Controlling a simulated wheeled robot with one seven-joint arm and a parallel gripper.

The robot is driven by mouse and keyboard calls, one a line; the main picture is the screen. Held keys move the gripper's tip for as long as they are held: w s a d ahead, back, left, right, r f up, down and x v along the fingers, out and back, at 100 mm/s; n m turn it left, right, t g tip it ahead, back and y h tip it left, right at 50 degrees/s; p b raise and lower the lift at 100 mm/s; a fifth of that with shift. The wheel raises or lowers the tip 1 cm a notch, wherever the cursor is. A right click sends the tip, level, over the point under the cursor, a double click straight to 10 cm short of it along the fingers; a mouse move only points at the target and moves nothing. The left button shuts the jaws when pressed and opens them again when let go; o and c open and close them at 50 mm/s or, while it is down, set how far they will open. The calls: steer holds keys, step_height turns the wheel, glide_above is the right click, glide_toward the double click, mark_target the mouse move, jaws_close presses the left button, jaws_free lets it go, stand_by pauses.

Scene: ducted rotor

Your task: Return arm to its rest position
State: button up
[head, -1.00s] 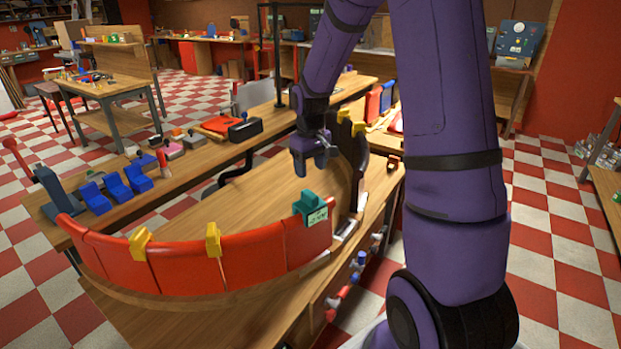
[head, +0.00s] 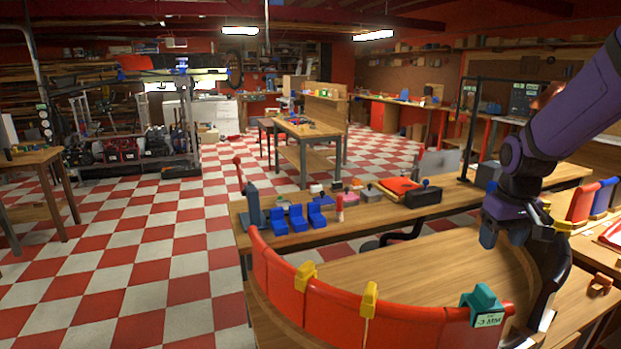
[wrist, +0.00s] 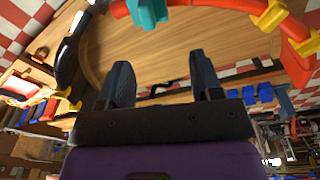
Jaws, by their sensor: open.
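My purple arm comes in from the right in the head view. My gripper (head: 503,232) hangs above the right part of the curved wooden bench, near the black curved segment (head: 548,275). In the wrist view, the two dark fingers of my gripper (wrist: 161,82) stand apart with nothing between them. Beyond the fingers lie the bare wood top (wrist: 175,45) and the red curved wall (wrist: 215,5).
The red curved wall (head: 330,315) carries yellow clips (head: 369,299) and a teal block (head: 484,305). The checkered floor (head: 150,245) at left is open.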

steer(key=s+a+r+t, duration=0.1)
steer(key=s+a+r, duration=0.2)
steer(key=s, duration=0.4)
steer(key=s+a+r+t, duration=0.1)
steer(key=s+a+r, duration=0.2)
steer(key=s+r, duration=0.2)
steer(key=s+a+r+t, duration=0.2)
steer(key=s+r, duration=0.3)
steer(key=s, duration=0.5)
steer(key=shift+s+a+m, duration=0.3)
steer(key=shift+a, duration=0.35)
